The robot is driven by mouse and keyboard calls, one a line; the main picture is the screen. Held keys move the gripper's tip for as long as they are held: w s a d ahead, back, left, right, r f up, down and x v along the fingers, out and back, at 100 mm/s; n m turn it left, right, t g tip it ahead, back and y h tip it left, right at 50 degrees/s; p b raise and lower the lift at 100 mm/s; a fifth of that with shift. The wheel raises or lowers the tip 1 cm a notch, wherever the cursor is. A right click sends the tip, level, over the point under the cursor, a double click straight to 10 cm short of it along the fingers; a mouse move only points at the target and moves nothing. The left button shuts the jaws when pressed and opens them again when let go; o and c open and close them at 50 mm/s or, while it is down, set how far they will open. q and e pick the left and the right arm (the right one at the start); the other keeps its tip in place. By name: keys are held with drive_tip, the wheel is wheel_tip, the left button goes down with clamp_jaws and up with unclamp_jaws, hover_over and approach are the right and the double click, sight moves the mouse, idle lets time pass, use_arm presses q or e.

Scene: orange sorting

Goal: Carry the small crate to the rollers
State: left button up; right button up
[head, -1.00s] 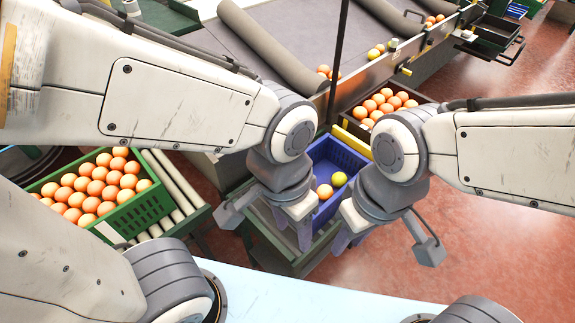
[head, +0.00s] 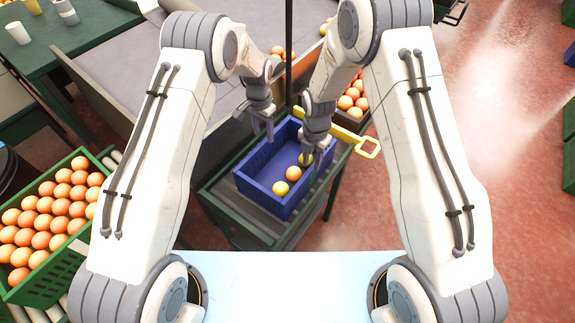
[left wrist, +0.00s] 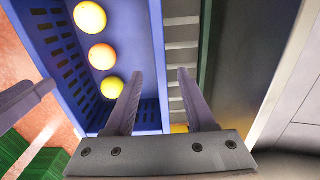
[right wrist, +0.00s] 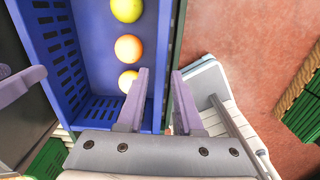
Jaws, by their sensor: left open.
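The small blue crate (head: 262,196) stands on a green stand (head: 225,195) and holds two yellow fruits and one orange. It also shows in the left wrist view (left wrist: 144,50) and the right wrist view (right wrist: 70,85). My left gripper (head: 262,122) is open at its far left end; in the left wrist view one fingertip is each side of its wall. My right gripper (head: 318,155) is at its right side, with its fingers (right wrist: 160,85) apart around the wall line; contact is unclear. Pale rollers (head: 112,160) show at left beside a green crate (head: 45,285).
The green crate is full of oranges. A brown crate of oranges (head: 352,95) and a yellow handle-like bar (head: 367,147) lie beyond the blue crate. A dark post (head: 289,50) rises behind it. A green table with cups (head: 18,33) is at the upper left.

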sight(265, 153)
use_arm(q)
drive_tip(key=shift+w+a+f, duration=0.1)
drive_tip(key=shift+f, duration=0.15)
use_arm(e)
drive_tip(key=shift+w+f, duration=0.1)
drive_tip(key=shift+f, duration=0.1)
drive_tip(key=shift+f, duration=0.1)
use_arm(q)
drive_tip(key=shift+f, duration=0.4)
use_arm(e)
drive_tip(key=shift+f, duration=0.3)
use_arm(q)
wheel_tip(265, 153, down, 10)
drive_tip(key=shift+r, duration=0.2)
use_arm(e)
wheel_tip(265, 153, down, 10)
drive_tip(key=shift+r, duration=0.15)
